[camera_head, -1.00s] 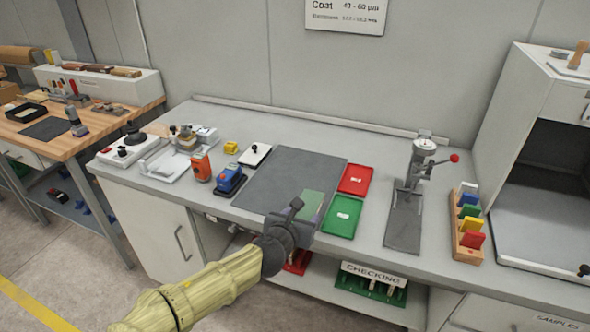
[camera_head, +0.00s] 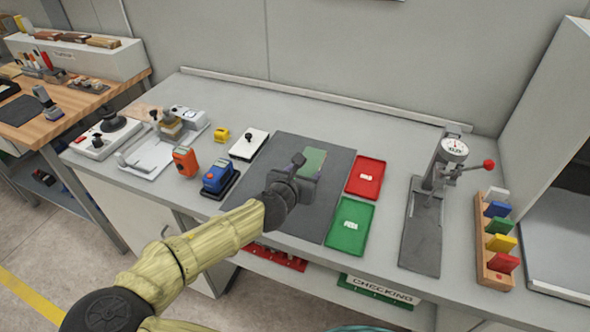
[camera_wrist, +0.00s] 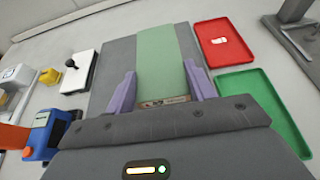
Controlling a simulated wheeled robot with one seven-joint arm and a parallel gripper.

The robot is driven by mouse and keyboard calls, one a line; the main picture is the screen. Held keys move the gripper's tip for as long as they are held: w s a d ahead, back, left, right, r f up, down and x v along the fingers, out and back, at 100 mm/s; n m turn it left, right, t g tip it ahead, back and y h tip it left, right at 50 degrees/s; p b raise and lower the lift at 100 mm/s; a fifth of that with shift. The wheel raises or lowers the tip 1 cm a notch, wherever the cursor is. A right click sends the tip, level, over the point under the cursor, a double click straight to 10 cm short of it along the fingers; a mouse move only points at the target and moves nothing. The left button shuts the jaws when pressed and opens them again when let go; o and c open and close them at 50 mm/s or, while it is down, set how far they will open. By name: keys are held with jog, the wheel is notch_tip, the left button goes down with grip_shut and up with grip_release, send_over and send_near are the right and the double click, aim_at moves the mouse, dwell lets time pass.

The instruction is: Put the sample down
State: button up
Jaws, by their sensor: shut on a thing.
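The sample is a flat pale green panel (camera_head: 314,161). My gripper (camera_head: 300,172) is shut on its near end, and the panel reaches out beyond the fingers. In the wrist view the green panel (camera_wrist: 161,60) lies between the two purple fingers of my gripper (camera_wrist: 160,88), with a small label strip at its near end. The panel is over the dark grey mat (camera_head: 290,215) on the bench; I cannot tell whether it touches the mat.
A red tray (camera_head: 366,177) and a green tray (camera_head: 351,226) lie right of the mat. A blue device (camera_head: 217,178) and an orange device (camera_head: 185,161) stand left. A gauge stand (camera_head: 425,225) and a rack of coloured panels (camera_head: 496,240) are farther right.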

jog(key=shift+s, duration=0.1)
send_over(302, 206)
jog(key=shift+f, duration=3.1)
jog(key=shift+f, duration=1.85)
jog(key=o, duration=1)
jog(key=shift+f, duration=0.1)
